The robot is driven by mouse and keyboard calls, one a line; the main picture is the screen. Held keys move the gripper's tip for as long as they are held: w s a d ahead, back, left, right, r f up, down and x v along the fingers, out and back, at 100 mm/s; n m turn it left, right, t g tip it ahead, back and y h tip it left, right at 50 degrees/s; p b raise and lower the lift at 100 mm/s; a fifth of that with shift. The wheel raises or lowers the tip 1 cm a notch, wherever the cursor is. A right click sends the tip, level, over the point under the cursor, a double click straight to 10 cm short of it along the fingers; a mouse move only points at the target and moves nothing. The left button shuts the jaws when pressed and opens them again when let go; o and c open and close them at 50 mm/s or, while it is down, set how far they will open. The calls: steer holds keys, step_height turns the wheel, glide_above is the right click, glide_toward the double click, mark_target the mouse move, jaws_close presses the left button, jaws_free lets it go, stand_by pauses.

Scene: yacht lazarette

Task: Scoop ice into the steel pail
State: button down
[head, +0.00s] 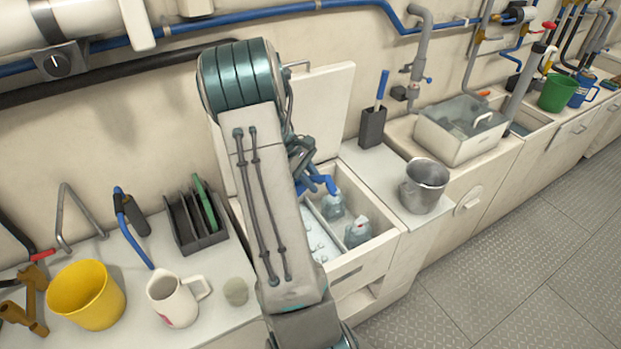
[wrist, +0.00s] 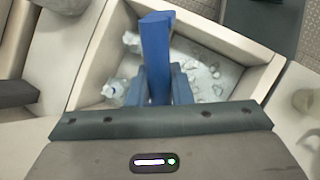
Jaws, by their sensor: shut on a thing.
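The steel pail (head: 425,185) stands upright on the counter to the right of the open ice chest (head: 372,262). The chest's left compartment holds pale ice (head: 318,240), and ice pieces (wrist: 205,75) also show in the wrist view. My gripper (head: 304,168) is over the chest; in the wrist view my gripper (wrist: 160,85) is shut on a blue scoop handle (wrist: 155,45). Part of the blue scoop (head: 322,185) shows in the head view. Its bowl is hidden, so I cannot tell whether it holds ice.
Bottles (head: 358,232) stand in the chest's right compartment. The raised lid (head: 325,100) is behind it. A dark holder (head: 372,127) with a blue-handled tool is behind the pail. A yellow bucket (head: 86,295), white pitcher (head: 175,298) and black rack (head: 195,220) are at left.

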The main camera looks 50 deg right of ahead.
step_height(320, 180, down, 26)
steer(key=r+b, duration=0.1)
steer(key=b, duration=1.8)
step_height(320, 180, up, 26)
steer(key=p, duration=2)
steer(key=shift+r, duration=0.1)
steer(key=shift+a, duration=0.1)
